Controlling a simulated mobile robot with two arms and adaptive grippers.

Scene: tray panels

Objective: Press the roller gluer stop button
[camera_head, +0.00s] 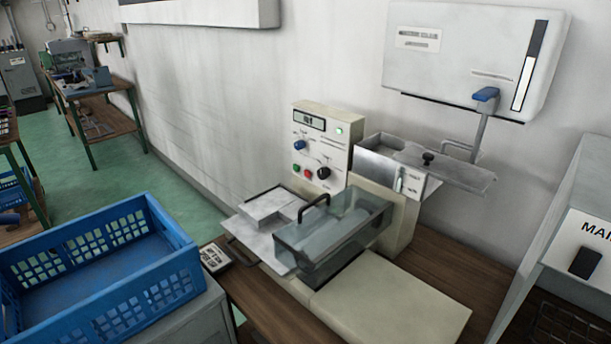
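The beige machine with a control panel (322,150) stands on the wooden bench in the middle of the view, and looks like the roller gluer. Low on its panel are a small red button (308,172) and, just left of it, a green button (296,167). A black knob (323,173) is right of the red button. Above are a blue knob (299,145), a small display (309,119) and a green light (338,130). The panel lettering is too small to read. The panel's front is unobstructed. Neither of my grippers is in view.
A transparent cover with a black handle (314,204) sits in front of the panel. A metal tray (443,168) juts out right of it. A blue crate (180,236) stands at left, a keypad (214,257) beside it. A white box (460,55) hangs on the wall.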

